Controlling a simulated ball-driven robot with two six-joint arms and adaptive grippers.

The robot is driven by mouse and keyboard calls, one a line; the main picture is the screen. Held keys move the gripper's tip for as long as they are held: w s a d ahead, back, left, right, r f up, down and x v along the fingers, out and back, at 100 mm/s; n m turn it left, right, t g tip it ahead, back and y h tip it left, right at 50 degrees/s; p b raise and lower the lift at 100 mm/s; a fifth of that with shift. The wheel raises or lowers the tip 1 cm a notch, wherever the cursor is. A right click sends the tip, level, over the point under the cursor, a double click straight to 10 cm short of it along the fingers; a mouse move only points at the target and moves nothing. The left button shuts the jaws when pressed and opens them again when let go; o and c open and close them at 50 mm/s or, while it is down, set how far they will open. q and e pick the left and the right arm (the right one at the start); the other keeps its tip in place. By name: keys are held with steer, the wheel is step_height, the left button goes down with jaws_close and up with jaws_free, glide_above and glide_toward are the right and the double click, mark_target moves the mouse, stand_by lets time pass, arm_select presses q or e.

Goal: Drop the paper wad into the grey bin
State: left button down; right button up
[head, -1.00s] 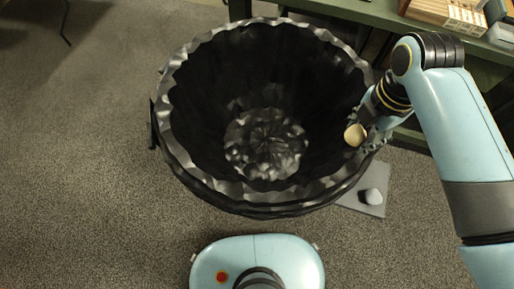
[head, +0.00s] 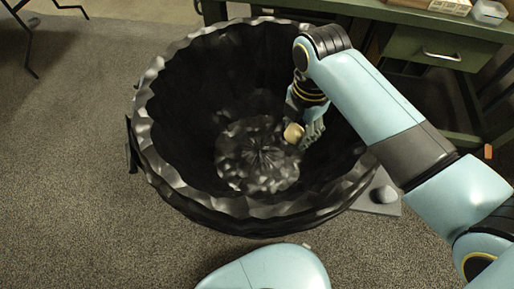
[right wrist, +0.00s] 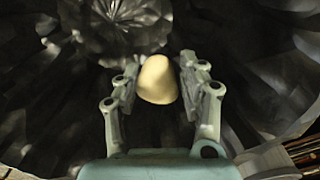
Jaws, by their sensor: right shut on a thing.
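The paper wad (head: 293,133) is a small cream, rounded lump. My right gripper (head: 303,137) is shut on it and holds it over the inside of the bin, right of the bin's middle in the head view. The right wrist view shows the wad (right wrist: 157,80) between the two fingers (right wrist: 158,75), with the bin's dark faceted inside behind it. The grey bin (head: 160,165) is large, round and very dark, with a wavy, shiny rim and an open top. I see nothing loose on its floor, though my arm hides part of the right side. My left gripper is not in view.
A green desk (head: 420,22) with a drawer stands behind the bin at the upper right. A flat grey plate (head: 362,205) with a rounded grey knob (head: 385,194) lies on the floor by the bin's lower right. Carpet (head: 60,180) on the left is free.

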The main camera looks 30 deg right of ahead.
steer(key=w+a+r+m+p, duration=0.1)
steer(key=w+r+m+p, duration=0.5)
steer(key=w+r+p, duration=0.4)
step_height(320, 180, down, 7)
steer(key=b, duration=0.5)
steer(key=shift+w+a, duration=0.2)
steer(key=shift+w, duration=0.2)
steer(key=shift+r, duration=0.1)
steer(key=o, duration=0.9)
steer(key=shift+r, duration=0.15)
step_height(320, 180, up, 12)
